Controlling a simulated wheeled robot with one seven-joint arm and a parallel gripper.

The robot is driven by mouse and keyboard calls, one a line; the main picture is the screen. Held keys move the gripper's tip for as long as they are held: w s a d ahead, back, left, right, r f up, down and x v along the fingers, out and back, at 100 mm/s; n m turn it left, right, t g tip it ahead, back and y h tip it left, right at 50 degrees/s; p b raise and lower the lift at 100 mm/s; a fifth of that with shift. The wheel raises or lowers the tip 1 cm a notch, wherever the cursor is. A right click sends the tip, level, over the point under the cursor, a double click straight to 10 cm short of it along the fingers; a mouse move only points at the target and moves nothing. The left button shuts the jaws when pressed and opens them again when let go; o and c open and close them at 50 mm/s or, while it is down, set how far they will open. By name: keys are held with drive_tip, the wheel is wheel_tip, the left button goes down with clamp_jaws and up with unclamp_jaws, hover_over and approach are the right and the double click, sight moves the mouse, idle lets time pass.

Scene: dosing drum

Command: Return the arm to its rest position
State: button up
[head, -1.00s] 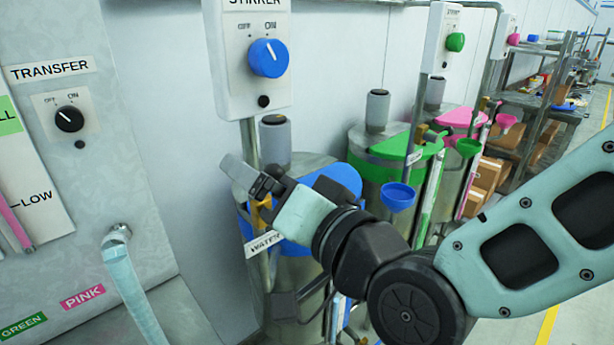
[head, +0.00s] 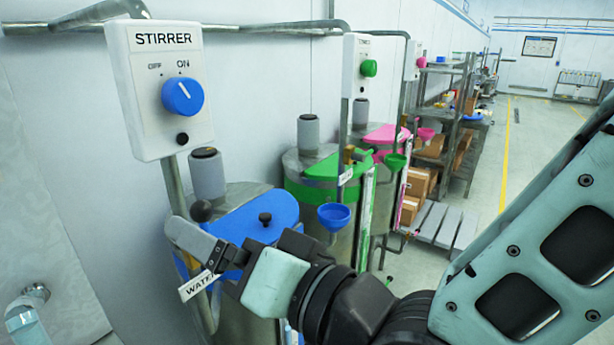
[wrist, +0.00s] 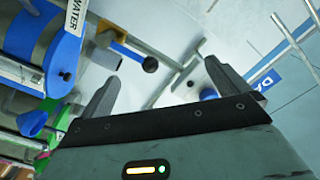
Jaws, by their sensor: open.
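My gripper (head: 190,240) is at the lower left of the head view, in front of the blue-lidded drum (head: 255,215). In the wrist view my gripper (wrist: 160,82) shows two separated fingers with nothing between them. A blue-handled valve lever with a black ball end (wrist: 150,64) shows beyond the fingers in the wrist view. The black ball (head: 201,211) shows just above the gripper in the head view. The gripper hides part of the drum and its WATER label (head: 196,286). I cannot tell how far the fingers are from the lever.
Green-lidded (head: 310,185) and pink-lidded (head: 380,137) drums stand behind. A blue funnel (head: 334,216) sits right of my gripper. Shelves (head: 450,120) line the wall; open floor (head: 525,140) lies at right.

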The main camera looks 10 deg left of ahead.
drive_tip(key=w+d+f+n+g+h, duration=0.2)
drive_tip(key=d+f+n+h, duration=0.1)
drive_tip(key=d+f+h, duration=0.7)
drive_tip(key=s+d+f+g+h, duration=0.1)
drive_tip(key=s+d+g+h, duration=0.1)
drive_tip(key=d, duration=0.7)
drive_tip(key=s+d+f+g+h, duration=0.1)
drive_tip(key=s+d+h, duration=0.3)
drive_tip(key=d, duration=0.6)
drive_tip(key=shift+s+d+f+g+b, duration=0.25)
drive_tip(key=shift+s+f+g+b, duration=0.15)
drive_tip(key=shift+s+g, duration=0.4)
